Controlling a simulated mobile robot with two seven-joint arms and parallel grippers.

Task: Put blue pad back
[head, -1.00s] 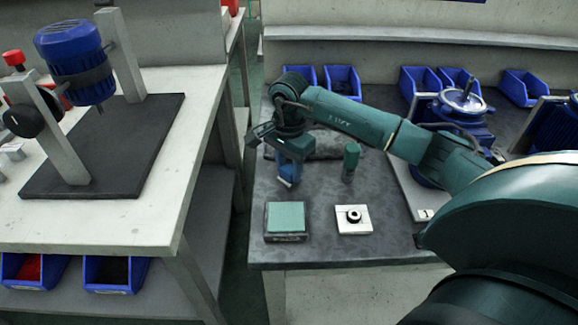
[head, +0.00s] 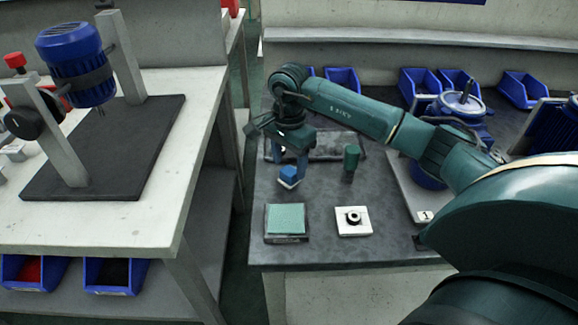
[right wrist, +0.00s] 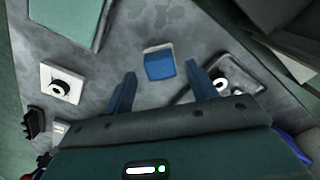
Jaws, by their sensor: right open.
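The blue pad (head: 289,177) is a small blue block with a pale end, lying on the grey bench top left of the green cylinder. It also shows in the right wrist view (right wrist: 159,65), just beyond the fingertips and in line with the gap between them. My right gripper (head: 290,158) is open above the pad, with a finger on either side of the gap and nothing between them. It also shows in the right wrist view (right wrist: 160,72). The pad appears apart from the fingers. My left gripper is out of view.
A green-topped block (head: 286,218) and a white plate with a black ring (head: 366,228) stand near the bench's front edge. A green cylinder (head: 351,160) stands right of the pad. A grey tray (head: 330,157) lies behind. Blue bins (head: 520,90) line the back.

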